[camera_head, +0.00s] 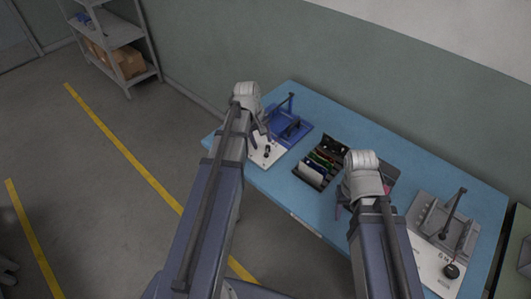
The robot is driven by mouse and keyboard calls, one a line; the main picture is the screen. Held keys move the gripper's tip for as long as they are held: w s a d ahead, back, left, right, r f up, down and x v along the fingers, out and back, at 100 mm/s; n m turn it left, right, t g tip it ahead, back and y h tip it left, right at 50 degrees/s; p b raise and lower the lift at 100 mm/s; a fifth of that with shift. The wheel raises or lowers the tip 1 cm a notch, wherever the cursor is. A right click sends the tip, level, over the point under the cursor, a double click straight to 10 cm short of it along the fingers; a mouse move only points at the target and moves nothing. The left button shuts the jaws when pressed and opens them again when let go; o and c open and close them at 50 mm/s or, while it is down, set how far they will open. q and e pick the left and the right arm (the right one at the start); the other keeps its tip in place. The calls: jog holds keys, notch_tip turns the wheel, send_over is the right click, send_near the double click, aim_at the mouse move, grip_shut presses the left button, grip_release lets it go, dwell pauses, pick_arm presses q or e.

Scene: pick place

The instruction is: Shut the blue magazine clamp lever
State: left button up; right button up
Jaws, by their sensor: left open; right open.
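My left gripper (265,127) is open just left of the blue clamp, above the white plate; my arm hides part of the plate. I cannot tell whether it touches the clamp. My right gripper (343,207) is open over the middle of the table, partly hidden by its own wrist.
A dark box (311,178) with several coloured upright pieces stands between my grippers. A grey clamp (437,222) with a raised lever and a white plate (428,262) sits at the right. Another dark object shows behind my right wrist. A wall runs behind the blue table (375,130).

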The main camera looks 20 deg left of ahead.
aim_at(266, 154)
pick_arm(q)
jog(key=shift+w+d+f+b, duration=0.15)
jog(key=shift+w+f+b, duration=0.05)
jog(key=shift+f+b, duration=1.1)
jog(key=shift+w+d+f+b, duration=0.15)
jog(key=shift+d+f+b, duration=0.05)
jog(key=shift+f+b, duration=1.1)
jog(key=shift+w+d+f+b, duration=0.15)
jog(key=shift+w+f+b, duration=0.05)
jog(key=shift+f+b, duration=1.1)
pick_arm(e)
jog(key=shift+f, duration=3.85)
pick_arm(q)
jog(key=shift+r, duration=0.1)
jog(key=shift+c, duration=0.2)
grip_shut()
